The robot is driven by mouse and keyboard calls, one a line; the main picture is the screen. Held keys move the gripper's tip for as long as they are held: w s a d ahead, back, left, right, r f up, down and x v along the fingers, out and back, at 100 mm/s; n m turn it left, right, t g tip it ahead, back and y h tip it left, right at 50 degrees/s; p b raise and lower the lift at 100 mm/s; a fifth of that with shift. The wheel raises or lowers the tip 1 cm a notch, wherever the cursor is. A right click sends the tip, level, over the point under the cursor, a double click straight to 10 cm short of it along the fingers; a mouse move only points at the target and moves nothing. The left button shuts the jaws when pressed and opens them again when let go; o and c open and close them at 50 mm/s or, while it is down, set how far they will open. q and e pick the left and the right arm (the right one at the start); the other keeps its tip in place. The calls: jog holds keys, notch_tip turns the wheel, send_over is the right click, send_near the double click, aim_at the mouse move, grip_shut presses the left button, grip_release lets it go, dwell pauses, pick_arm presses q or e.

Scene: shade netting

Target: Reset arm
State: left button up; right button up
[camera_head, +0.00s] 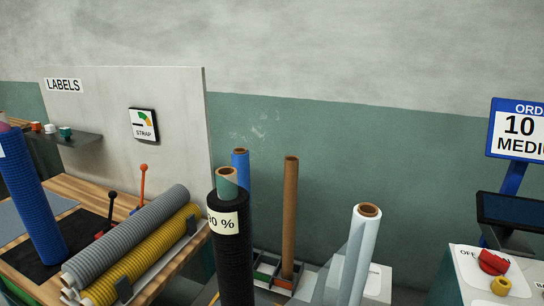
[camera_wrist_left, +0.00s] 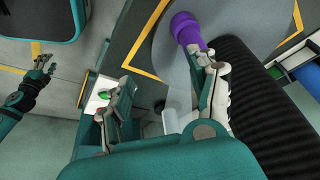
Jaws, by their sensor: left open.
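My left gripper (camera_wrist_left: 162,68) shows in the left wrist view with its two fingers spread apart. Nothing is visible between the fingers. A purple piece (camera_wrist_left: 187,30) is right by the tip of its right finger; I cannot tell whether they touch. What looks like my right gripper (camera_wrist_left: 42,68) hangs at the left of the same view, too small to tell open from shut. Neither gripper shows in the head view.
In the head view, a black roll (camera_head: 232,250), a brown tube (camera_head: 290,210) and a pale roll (camera_head: 362,255) stand upright. Grey (camera_head: 130,235) and yellow (camera_head: 150,255) rolls lie on the wooden bench (camera_head: 85,190).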

pick_arm(q)
jog(key=s+d+n+t, duration=0.1)
jog(key=s+n, duration=0.3)
jog(key=s, duration=0.6)
jog(key=s+a+r+n+y, duration=0.25)
jog(key=s+a+n, duration=0.4)
jog(key=s, duration=0.35)
notch_tip(320, 180, down, 25)
jog(key=g, duration=0.1)
jog(key=s+a+f, duration=0.1)
jog(key=s+f, duration=0.7)
jog(key=f, duration=0.1)
jog(key=s+a+f+m+g+y, duration=0.1)
jog(key=s+a+f, duration=0.1)
jog(key=s+f, duration=0.6)
jog(key=shift+s+a+f, duration=0.3)
jog(key=shift+s+f, duration=0.05)
jog(key=shift+s, duration=0.3)
